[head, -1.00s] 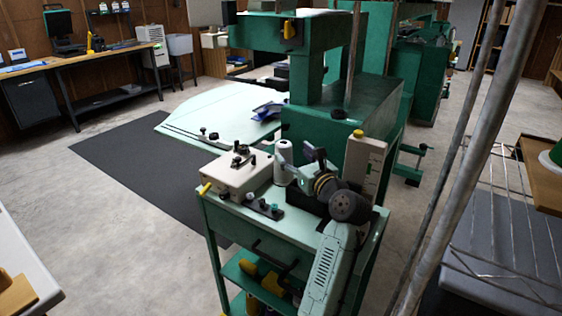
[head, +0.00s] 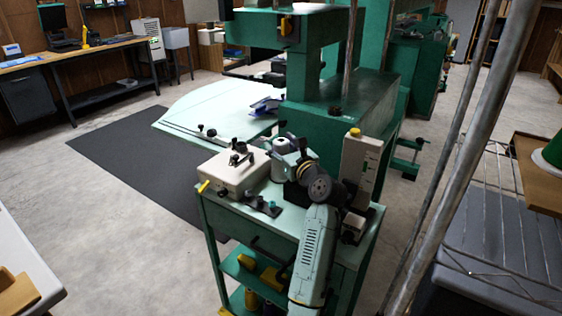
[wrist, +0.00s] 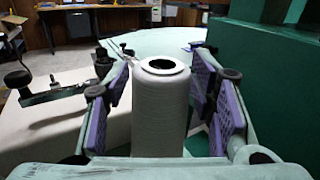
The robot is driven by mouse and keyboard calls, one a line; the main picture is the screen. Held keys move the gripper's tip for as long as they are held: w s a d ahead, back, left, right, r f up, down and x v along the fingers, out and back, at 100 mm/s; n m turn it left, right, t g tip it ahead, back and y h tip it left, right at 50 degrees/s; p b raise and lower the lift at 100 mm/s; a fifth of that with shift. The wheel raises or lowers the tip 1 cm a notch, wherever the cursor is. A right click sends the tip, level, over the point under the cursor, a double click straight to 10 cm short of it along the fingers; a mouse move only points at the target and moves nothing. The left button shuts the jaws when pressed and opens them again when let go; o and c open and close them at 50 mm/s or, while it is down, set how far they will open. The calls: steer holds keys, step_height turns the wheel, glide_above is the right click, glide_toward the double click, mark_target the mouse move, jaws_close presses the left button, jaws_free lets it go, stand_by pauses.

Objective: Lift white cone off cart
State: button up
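The white cone (wrist: 160,115) stands upright in the middle of the wrist view, a dark hole in its top. My gripper (wrist: 161,95) is around it, with purple-padded fingers on its left and right. The fingers look apart from the cone, with narrow gaps beside it, so the gripper appears open. In the head view, my gripper (head: 288,150) is at the cone (head: 282,141) on the green cart (head: 283,222). The gripper partly hides the cone there, and its base is hidden in both views.
A beige box with knobs (head: 234,171) stands left of the cone on the cart. A tall pale box with a yellow cap (head: 360,170) stands to the right. The green machine (head: 340,115) rises close behind. A metal pole (head: 470,150) stands farther right.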

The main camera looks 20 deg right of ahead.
jaws_close()
stand_by(0.4)
steer(key=shift+r, duration=0.1)
step_height(320, 180, up, 28)
steer(key=b, duration=0.3)
